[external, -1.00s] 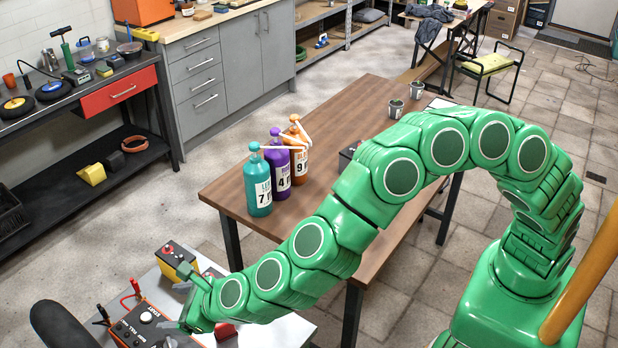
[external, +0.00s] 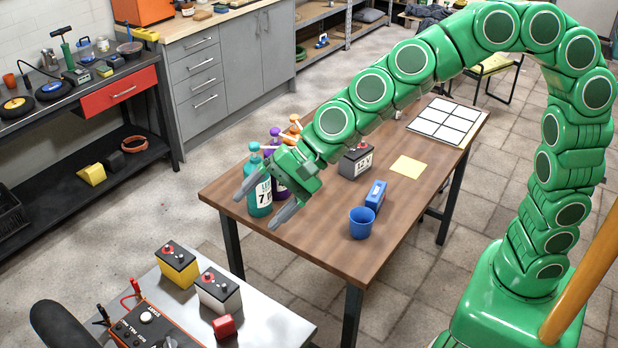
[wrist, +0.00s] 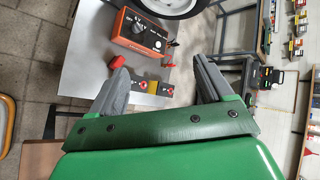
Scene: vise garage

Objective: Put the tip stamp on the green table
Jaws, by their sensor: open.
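My gripper (external: 259,209) is open, its grey fingers spread and empty, raised in front of the bottles near the left end of the brown table. The fingers also show in the wrist view (wrist: 160,68), pointing toward the grey table. I cannot make out which thing is the tip stamp. A small blue block (external: 376,196) lies on the brown table beside a blue cup (external: 362,223). A small red block (external: 224,326) sits on the grey table (external: 268,324); it also shows in the wrist view (wrist: 117,62). No table with a green top is visible.
The brown table (external: 317,245) also holds a 12V battery (external: 356,161), a yellow note (external: 407,167), a white grid sheet (external: 446,122) and several bottles (external: 259,183). A yellow battery (external: 177,266), a white battery (external: 218,291) and a charger (external: 150,325) stand on the grey table.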

